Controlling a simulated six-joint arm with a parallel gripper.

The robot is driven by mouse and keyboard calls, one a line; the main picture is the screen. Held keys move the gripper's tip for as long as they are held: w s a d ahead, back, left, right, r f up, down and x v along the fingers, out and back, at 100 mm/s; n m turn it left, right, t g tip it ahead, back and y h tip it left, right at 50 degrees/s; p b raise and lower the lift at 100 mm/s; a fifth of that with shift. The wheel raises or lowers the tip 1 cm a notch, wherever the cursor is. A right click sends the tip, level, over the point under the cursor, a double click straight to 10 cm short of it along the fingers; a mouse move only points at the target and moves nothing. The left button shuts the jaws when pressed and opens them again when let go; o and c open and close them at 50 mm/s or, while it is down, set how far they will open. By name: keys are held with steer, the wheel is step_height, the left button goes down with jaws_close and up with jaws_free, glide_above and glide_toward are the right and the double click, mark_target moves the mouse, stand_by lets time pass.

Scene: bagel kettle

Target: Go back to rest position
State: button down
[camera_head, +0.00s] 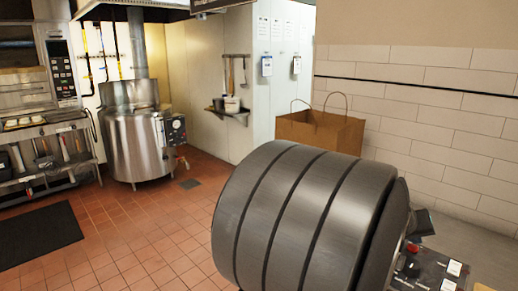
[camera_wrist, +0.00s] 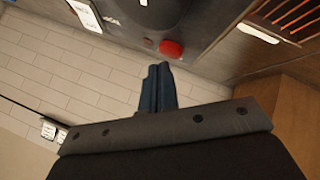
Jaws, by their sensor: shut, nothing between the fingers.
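My gripper (camera_wrist: 157,68) shows in the wrist view as dark blue-grey fingers held together, with nothing between them. It is beside a red button (camera_wrist: 171,48) in that view, but I cannot tell the distance.
A control panel (camera_head: 432,270) with a red button and white labels is at lower right. A brown paper bag (camera_head: 322,128) stands by the tiled wall (camera_head: 440,110). A steel kettle (camera_head: 135,145) stands at back left. Open floor (camera_head: 130,245) lies between.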

step_height(320, 180, up, 6)
step_height(320, 180, down, 7)
steer(key=shift+f, duration=0.15)
step_height(320, 180, up, 10)
steer(key=s+d+f+m+g+y, duration=0.1)
steer(key=s+m, duration=0.2)
steer(key=s, duration=0.1)
steer(key=s+d+f+m+g+y, duration=0.1)
steer(key=s+f+m+y, duration=0.1)
steer(key=s+m, duration=0.1)
steer(key=s+f+m+g+y, duration=0.1)
steer(key=s+m, duration=0.1)
steer(key=s, duration=0.3)
steer(key=shift+d+f+m, duration=0.35)
steer(key=shift+d+m, duration=0.05)
steer(key=s+a+f+m+t+y, duration=0.1)
steer(key=s+a+m+y, duration=0.1)
steer(key=s+m+y, duration=0.1)
steer(key=s+a+f+m+t+y, duration=0.1)
steer(key=s+a+f+m+y, duration=0.1)
steer(key=s+m, duration=0.4)
steer(key=shift+s+a+f+m+y, duration=0.25)
steer(key=shift+s+y, duration=0.25)
steer(key=shift+s, duration=0.7)
